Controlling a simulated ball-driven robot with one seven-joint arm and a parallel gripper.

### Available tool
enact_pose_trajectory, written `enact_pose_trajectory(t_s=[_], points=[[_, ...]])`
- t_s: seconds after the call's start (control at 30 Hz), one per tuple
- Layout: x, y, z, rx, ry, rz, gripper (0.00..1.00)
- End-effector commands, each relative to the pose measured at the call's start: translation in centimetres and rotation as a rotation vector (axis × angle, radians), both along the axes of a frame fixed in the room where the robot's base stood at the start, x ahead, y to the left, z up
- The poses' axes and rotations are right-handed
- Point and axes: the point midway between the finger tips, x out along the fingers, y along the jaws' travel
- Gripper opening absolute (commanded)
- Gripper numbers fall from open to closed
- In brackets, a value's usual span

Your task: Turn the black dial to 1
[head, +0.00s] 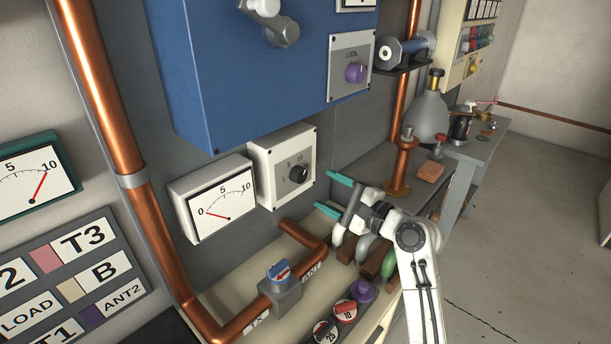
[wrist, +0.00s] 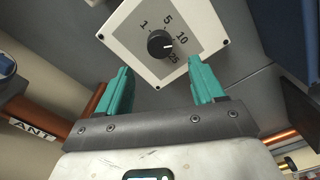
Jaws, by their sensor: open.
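The black dial (head: 299,173) sits on a white square plate (head: 270,185) on the wall, right of the meter. In the wrist view the dial (wrist: 160,43) is ringed by the marks 1, 5, 10 and 25. Its pale pointer line faces right, around the 10 and 25 side, away from 1. My gripper (head: 325,190) is open and empty, its teal fingers aimed at the plate from the right. In the wrist view the dial shows beyond the gap of my gripper (wrist: 159,72), and no finger touches it.
A white meter (head: 216,205) is left of the plate. A blue cabinet (head: 250,70) with a purple LOCK knob (head: 355,73) is above. Below are a copper pipe (head: 300,245) with a blue-topped valve (head: 279,271), and several levers and knobs on the bench.

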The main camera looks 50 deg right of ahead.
Motion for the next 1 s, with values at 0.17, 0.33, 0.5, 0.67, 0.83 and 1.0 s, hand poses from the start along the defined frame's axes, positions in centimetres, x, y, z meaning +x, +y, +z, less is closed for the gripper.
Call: enact_pose_trajectory(t_s=[0.17, 0.33, 0.5, 0.67, 0.83, 1.0], points=[[3.5, 0.1, 0.3, 0.001, 0.0, 0.002, 0.68], [5.9, 0.3, 0.2, 0.001, 0.0, 0.002, 0.68], [7.2, 0.3, 0.1, -0.001, 0.001, 0.0, 0.68], [7.4, 0.3, 0.0, -0.001, 0.0, -0.001, 0.68], [7.4, 0.3, 0.0, 0.0, 0.0, 0.0, 0.68], [7.4, 0.3, 0.0, 0.0, 0.001, 0.001, 0.52]])
